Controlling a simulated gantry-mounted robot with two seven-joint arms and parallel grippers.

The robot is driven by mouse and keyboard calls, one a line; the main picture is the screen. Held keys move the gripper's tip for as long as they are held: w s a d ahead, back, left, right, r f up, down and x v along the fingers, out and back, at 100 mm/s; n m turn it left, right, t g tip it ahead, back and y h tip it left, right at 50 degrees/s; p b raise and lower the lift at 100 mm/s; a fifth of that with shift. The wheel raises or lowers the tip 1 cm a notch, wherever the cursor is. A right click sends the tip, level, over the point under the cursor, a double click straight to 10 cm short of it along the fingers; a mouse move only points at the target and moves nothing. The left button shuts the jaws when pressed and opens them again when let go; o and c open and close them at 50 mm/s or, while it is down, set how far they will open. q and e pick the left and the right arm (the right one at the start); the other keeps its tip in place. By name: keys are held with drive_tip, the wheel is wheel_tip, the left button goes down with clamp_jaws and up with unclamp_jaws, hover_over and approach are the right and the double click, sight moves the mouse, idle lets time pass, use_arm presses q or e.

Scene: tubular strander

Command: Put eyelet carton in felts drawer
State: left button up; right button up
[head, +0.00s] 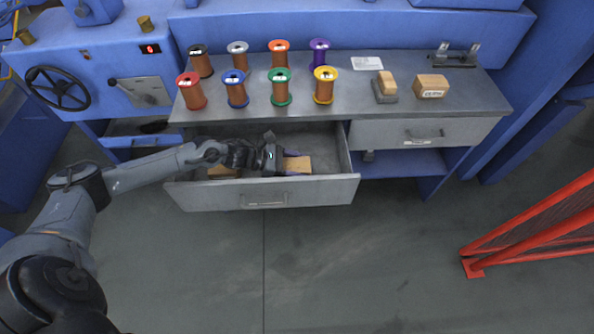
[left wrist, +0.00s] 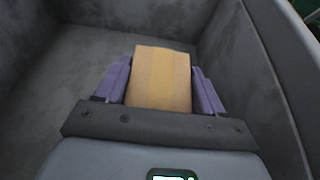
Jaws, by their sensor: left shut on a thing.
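The felts drawer (head: 220,198) is pulled open below the left part of the bench. My left gripper (head: 288,163) reaches into it from the left. It is shut on a tan carton (head: 299,166). In the left wrist view the carton (left wrist: 161,78) sits between the two purple fingers of the gripper (left wrist: 162,85), with the drawer's grey walls (left wrist: 275,80) around it. I cannot tell whether the carton touches the drawer floor. Another tan item (head: 222,172) lies in the drawer's left part, partly hidden by my arm. My right gripper is not in view.
Several coloured wire spools (head: 281,88) stand on the grey bench top (head: 345,110). A tan block on a dark base (head: 386,86) and a labelled carton (head: 431,87) sit at the right. A second drawer (head: 425,132) is shut. A red barrier (head: 530,230) stands at far right.

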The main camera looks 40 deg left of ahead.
use_arm(q)
drive_tip(key=shift+f, duration=0.7)
drive_tip(key=shift+d, duration=0.1)
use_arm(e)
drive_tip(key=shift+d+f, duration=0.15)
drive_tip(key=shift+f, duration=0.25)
use_arm(q)
drive_tip(key=shift+f, duration=0.2)
drive_tip(key=o, duration=1.3)
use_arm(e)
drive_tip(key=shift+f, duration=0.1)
